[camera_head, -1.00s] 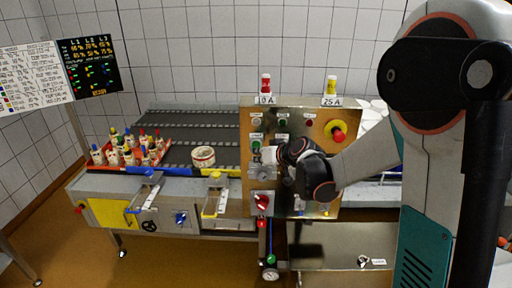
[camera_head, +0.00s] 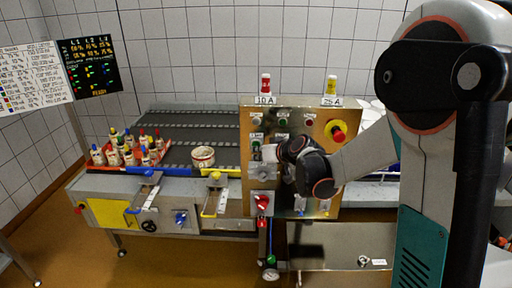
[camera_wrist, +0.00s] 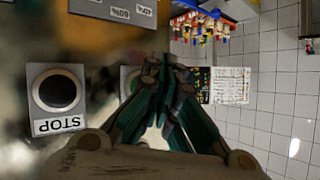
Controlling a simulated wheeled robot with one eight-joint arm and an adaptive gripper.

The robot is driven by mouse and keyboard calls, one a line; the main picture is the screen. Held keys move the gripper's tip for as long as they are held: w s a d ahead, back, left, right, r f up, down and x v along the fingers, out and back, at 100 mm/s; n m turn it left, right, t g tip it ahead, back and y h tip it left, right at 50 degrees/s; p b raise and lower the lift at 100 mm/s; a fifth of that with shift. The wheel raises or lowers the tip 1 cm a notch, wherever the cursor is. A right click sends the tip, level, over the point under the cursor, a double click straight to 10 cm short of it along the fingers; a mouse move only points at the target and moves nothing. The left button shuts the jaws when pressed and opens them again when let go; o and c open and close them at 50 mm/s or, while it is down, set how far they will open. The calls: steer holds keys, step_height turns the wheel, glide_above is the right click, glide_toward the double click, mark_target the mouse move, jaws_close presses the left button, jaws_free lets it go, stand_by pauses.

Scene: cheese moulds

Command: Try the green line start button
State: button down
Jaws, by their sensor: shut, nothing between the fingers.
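The steel control panel (camera_head: 290,185) stands upright in the middle of the head view. A green button (camera_head: 256,146) shows on its left part, just left of my gripper (camera_head: 264,153). In the wrist view, my gripper (camera_wrist: 166,68) has its fingers together and empty. A green button (camera_wrist: 133,82) is partly hidden behind the fingers there. Whether the fingertips touch it cannot be told. A black button (camera_wrist: 57,90) with a STOP label (camera_wrist: 59,125) sits beside it, clear of the fingers.
A yellow-and-red knob (camera_head: 337,131) is at the panel's upper right, and a red switch (camera_head: 262,203) is low on its left. Left of the panel are a conveyor (camera_head: 190,125), a round tub (camera_head: 203,157) and several bottles (camera_head: 126,150). A dark display (camera_head: 90,66) hangs at left.

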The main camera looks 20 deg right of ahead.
steer(key=shift+w+d, duration=0.15)
steer(key=shift+w, duration=0.3)
stand_by(0.4)
stand_by(0.3)
steer(key=shift+s+a, duration=0.3)
steer(key=shift+s, duration=0.6)
steer(key=shift+s+a, duration=0.25)
steer(key=shift+s, duration=0.55)
steer(key=shift+s+a, duration=0.25)
steer(key=shift+s, duration=0.5)
steer(key=shift+s+a, duration=0.25)
steer(key=shift+s, duration=0.55)
steer(key=s+f+g+h+b, duration=0.1)
steer(key=s+g+h+b, duration=0.1)
steer(key=s, duration=1.3)
steer(key=s+f+m+g+h+b, duration=0.1)
steer(key=s+b, duration=0.3)
steer(key=s, duration=1.2)
steer(key=shift+s+f+g+h, duration=0.25)
steer(key=shift+f+g+h, duration=0.35)
steer(key=shift+g, duration=0.2)
